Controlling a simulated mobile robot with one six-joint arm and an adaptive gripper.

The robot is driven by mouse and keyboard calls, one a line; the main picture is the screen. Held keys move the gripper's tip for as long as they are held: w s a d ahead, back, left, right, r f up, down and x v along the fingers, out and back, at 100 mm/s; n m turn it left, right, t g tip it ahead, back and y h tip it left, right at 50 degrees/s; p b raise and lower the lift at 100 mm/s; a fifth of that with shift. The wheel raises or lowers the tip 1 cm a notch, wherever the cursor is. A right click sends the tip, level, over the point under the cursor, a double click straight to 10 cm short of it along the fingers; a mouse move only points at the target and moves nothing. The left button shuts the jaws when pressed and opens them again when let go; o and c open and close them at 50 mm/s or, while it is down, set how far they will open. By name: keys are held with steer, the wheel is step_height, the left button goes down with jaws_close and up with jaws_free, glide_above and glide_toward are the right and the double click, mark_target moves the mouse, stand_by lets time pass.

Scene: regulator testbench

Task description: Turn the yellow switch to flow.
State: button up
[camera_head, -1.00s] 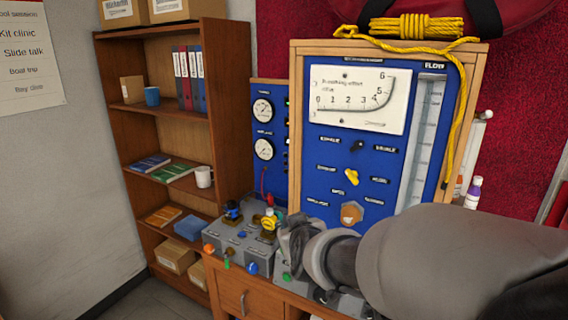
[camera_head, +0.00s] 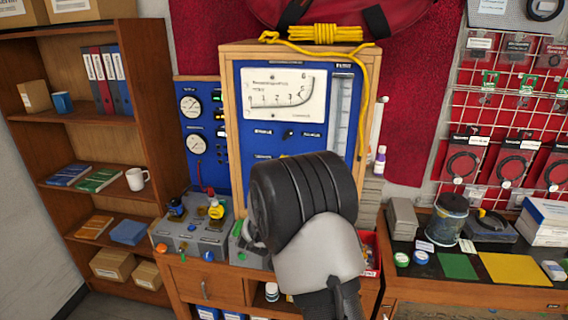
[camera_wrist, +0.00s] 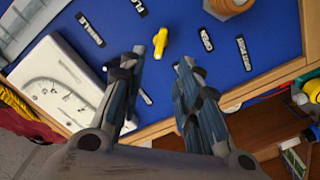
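The yellow switch (camera_wrist: 160,42) is a small lever on the blue panel (camera_wrist: 260,50), in the upper middle of the wrist view. It stands near vertical there, slightly tilted. Short dark labels with white letters surround it, too small to read surely. My gripper (camera_wrist: 157,62) is open, its two dark fingers spread below and either side of the switch in the picture, with nothing between them. Whether a finger touches the panel I cannot tell. In the head view my arm hides the switch and my gripper's fingertips.
A white dial gauge (camera_head: 285,93) and a black switch (camera_head: 288,133) are on the panel, inside a wooden frame (camera_head: 231,130). A tan knob (camera_wrist: 230,5) is near the switch. A grey box with valves (camera_head: 190,238) stands at left. Yellow rope (camera_head: 325,34) hangs down the frame's right side.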

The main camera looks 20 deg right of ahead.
steer(key=x, duration=1)
steer(key=shift+w, duration=0.2)
steer(key=shift+d, duration=0.15)
steer(key=shift+c, duration=0.5)
jaws_close()
